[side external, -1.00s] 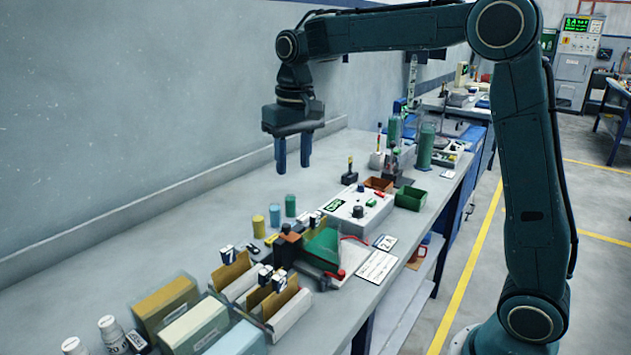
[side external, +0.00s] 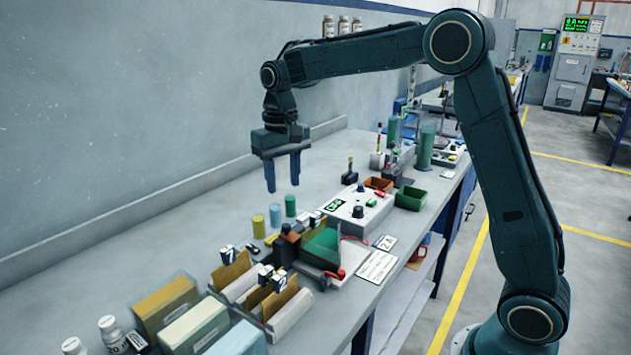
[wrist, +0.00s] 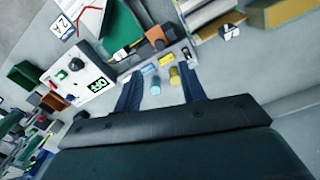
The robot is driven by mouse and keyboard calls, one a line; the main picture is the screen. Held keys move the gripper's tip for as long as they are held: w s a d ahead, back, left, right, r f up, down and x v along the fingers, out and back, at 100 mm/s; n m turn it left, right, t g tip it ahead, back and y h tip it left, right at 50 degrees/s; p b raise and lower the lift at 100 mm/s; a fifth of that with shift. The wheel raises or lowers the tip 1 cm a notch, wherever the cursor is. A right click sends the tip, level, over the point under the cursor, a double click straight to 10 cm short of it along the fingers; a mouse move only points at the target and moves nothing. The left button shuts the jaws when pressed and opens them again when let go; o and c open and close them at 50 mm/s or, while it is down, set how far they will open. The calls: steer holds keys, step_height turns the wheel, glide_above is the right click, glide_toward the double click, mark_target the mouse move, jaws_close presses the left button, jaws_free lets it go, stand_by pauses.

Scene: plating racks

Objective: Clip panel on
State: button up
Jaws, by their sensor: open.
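Tan panels (side external: 231,271) stand upright in white slotted holders at the front of the bench, with black-and-white tags numbered 7 (side external: 228,254) and 2 (side external: 279,281) beside them. A green-filled tank (side external: 321,246) sits right of them, with a red clip (side external: 337,274) at its front edge; the tank also shows in the wrist view (wrist: 120,25). I cannot tell which panel is the task's. My gripper (side external: 283,187) is open and empty, pointing down above the bench, behind the small cylinders. In the wrist view its fingers (wrist: 160,88) are spread apart.
Yellow (side external: 258,226), light blue (side external: 275,216) and green (side external: 290,205) cylinders stand near my gripper. A control box (side external: 357,206) with a green display is right of them. Boxes and white bottles (side external: 110,330) fill the front left. The bench is clear along the wall.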

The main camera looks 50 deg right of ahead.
mark_target(286, 224)
step_height(286, 224, down, 11)
steer(key=shift+r, duration=0.15)
stand_by(0.4)
jaws_close()
